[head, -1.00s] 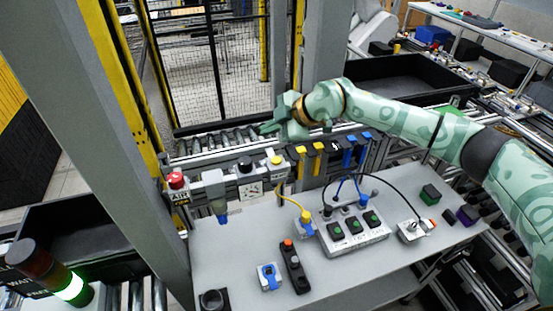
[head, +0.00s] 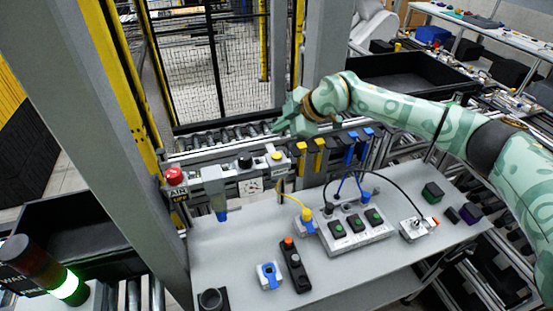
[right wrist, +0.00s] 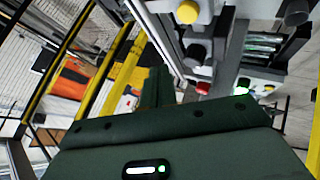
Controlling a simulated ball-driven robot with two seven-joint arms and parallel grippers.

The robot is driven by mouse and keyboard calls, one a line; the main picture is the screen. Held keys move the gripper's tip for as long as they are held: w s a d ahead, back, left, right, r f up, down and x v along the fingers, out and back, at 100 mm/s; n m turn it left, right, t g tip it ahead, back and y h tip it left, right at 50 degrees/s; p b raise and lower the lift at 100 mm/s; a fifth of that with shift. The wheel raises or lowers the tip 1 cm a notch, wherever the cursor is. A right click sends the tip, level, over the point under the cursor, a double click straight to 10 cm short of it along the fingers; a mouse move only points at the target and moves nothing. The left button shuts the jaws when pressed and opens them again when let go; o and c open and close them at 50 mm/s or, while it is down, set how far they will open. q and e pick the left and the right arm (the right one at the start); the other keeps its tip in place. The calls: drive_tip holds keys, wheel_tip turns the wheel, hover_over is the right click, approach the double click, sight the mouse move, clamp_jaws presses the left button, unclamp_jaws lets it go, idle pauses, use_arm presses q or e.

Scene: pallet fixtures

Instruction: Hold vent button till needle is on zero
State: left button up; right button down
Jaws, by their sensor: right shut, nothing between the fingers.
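A yellow button (head: 277,156) sits on top of the grey air panel, at the right end of its row; I take it for the vent button. It also shows in the right wrist view (right wrist: 187,11). A black knob (head: 245,162) is left of it, and a red mushroom button (head: 175,176) is at the far left. A small white gauge (head: 250,187) is below the knob; its needle is too small to read. My right gripper (head: 277,127) is shut and empty, behind and above the yellow button, apart from it. My left gripper is out of view.
A roller conveyor (head: 215,136) runs behind the panel. The grey table (head: 230,250) in front holds a box with green buttons (head: 352,228), cables, a black pendant (head: 295,265) and a blue-and-white device (head: 269,275). A post (head: 125,130) stands at left.

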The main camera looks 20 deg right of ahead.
drive_tip(key=b, duration=0.3)
hover_over(280, 156)
wheel_tip(280, 156, down, 4)
drive_tip(key=shift+s+f, duration=0.1)
drive_tip(key=shift+f, duration=0.15)
drive_tip(key=shift+f+b, duration=0.35)
drive_tip(key=shift+f, duration=0.5)
drive_tip(key=shift+f, duration=0.15)
idle(0.8)
drive_tip(key=shift+f, duration=0.25)
